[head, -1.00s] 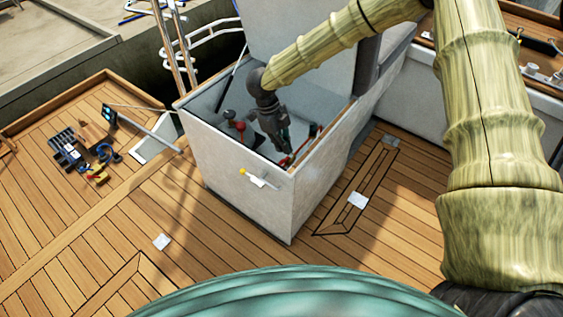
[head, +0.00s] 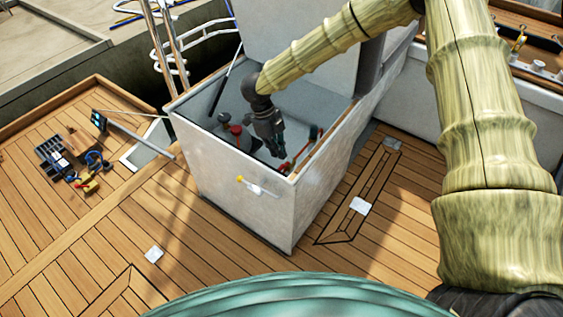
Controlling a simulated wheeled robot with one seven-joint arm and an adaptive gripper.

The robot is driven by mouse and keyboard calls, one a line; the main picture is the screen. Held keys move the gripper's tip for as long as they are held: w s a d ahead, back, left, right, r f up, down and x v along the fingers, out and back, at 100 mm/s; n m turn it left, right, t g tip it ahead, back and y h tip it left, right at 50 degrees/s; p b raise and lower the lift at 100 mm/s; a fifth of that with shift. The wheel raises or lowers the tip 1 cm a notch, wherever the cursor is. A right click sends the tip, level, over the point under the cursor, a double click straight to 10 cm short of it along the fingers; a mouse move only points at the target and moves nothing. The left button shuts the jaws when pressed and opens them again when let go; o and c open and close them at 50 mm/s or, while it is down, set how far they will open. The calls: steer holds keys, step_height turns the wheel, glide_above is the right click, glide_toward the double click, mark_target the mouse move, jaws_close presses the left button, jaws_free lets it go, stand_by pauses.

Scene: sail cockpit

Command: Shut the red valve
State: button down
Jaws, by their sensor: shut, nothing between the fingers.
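An open white locker (head: 235,195) stands on the deck, and my arm reaches down into it. My gripper (head: 279,153) is inside, pointing down, shut and empty. Red parts show close to it: a red piece (head: 288,167) just below and right of the fingertips, and another red piece (head: 313,132) by the right inner wall. They may belong to one red valve handle; my gripper partly covers the space between them. A round red knob (head: 236,130) stands left of my gripper. I cannot tell whether the fingers touch any red part.
The locker's raised walls surround my gripper closely. Tools (head: 90,170) lie on the deck at left. The wooden deck in front is mostly clear.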

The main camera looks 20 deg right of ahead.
mark_target(282, 168)
steer(key=x, duration=0.9)
steer(key=shift+f+b, duration=0.25)
steer(key=shift+b, duration=0.2)
